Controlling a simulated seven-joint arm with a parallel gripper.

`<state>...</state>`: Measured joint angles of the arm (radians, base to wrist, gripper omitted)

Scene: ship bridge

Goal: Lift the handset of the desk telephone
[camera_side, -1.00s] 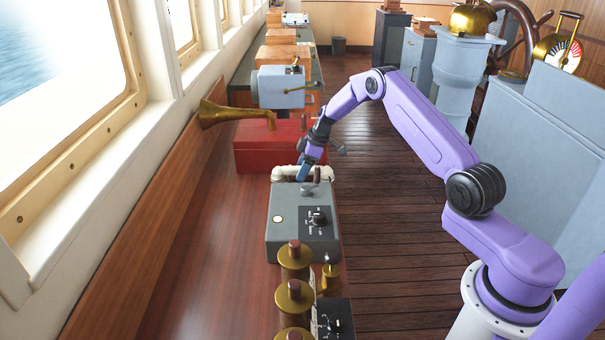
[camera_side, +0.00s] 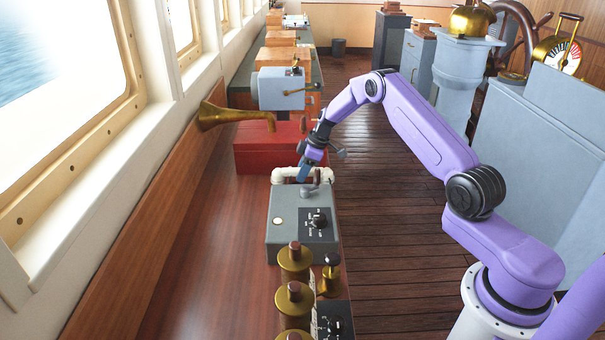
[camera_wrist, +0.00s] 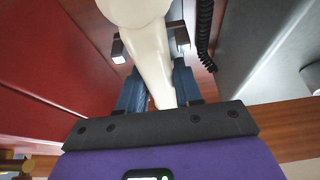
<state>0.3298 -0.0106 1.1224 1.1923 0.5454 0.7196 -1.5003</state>
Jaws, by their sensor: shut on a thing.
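The cream handset (camera_side: 283,174) lies crosswise at the far end of the grey desk telephone (camera_side: 288,206) in the side view. In the wrist view the handset (camera_wrist: 153,60) runs between my two fingers, its wide rounded end at the top. My gripper (camera_side: 304,176) reaches down to it from above and is shut on it. In the wrist view my gripper (camera_wrist: 150,40) has a finger on each side of the handset. A black coiled cord (camera_wrist: 204,35) hangs beside it. From the side I cannot tell whether the handset is clear of its rest.
A red box (camera_side: 262,158) with a brass horn (camera_side: 215,115) stands just behind the handset. Brass cylinders (camera_side: 294,300) stand in front of the telephone. The wooden desktop to the left is clear. The window wall bounds that side.

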